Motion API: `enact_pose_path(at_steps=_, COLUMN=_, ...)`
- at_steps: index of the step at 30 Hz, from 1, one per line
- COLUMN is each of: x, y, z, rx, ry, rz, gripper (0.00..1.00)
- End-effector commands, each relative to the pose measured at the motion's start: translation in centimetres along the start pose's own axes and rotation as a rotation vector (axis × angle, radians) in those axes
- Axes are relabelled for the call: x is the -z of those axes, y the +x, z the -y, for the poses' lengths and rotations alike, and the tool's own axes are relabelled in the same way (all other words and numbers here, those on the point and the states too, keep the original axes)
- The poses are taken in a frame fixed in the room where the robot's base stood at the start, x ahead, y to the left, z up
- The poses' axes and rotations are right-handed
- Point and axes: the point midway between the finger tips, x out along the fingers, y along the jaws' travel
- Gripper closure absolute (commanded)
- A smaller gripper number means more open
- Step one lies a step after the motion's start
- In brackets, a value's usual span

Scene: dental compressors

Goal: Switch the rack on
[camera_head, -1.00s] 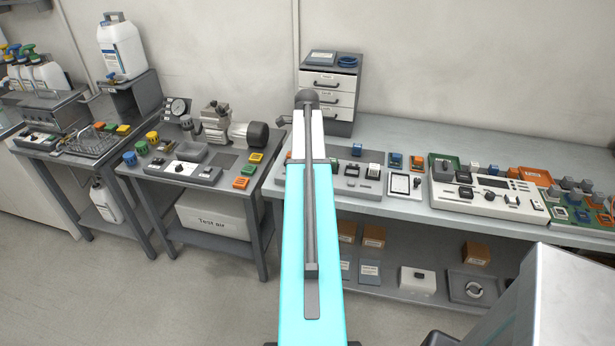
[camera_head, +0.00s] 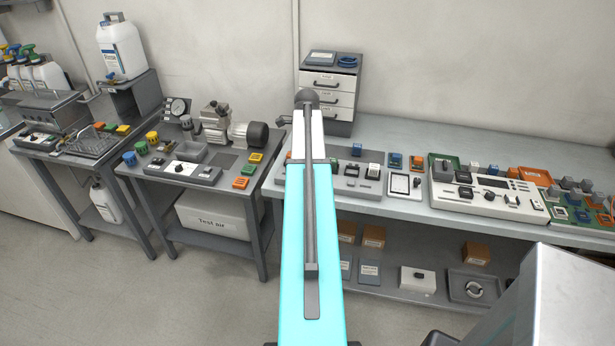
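I cannot tell for sure which unit is the rack. A wire rack (camera_head: 92,143) sits on the left bench, beside a grey control panel with a black knob (camera_head: 36,137). Another grey panel (camera_head: 184,171) with a black knob on a white plate lies on the middle bench, in front of a compressor (camera_head: 217,121). A long white control box (camera_head: 487,194) with black switches and a dark display stands on the right bench. Switch positions are too small to read. My arm reaches forward up the middle of the view; my gripper cannot be made out, and no switch is visibly touched.
A drawer unit (camera_head: 331,86) stands behind my arm's end. A white canister (camera_head: 121,47) stands at the back left. The right bench's rear surface (camera_head: 440,139) is clear, as is the floor at lower left.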

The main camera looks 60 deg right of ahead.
Motion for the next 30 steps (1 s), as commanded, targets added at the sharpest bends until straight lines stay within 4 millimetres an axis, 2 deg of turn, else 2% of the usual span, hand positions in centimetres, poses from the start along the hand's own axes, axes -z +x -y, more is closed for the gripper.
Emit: enact_pose_path(at_steps=30, x=-0.05, y=0.87, z=-0.02, rx=0.000, ry=-0.001, rz=0.000, gripper=1.00)
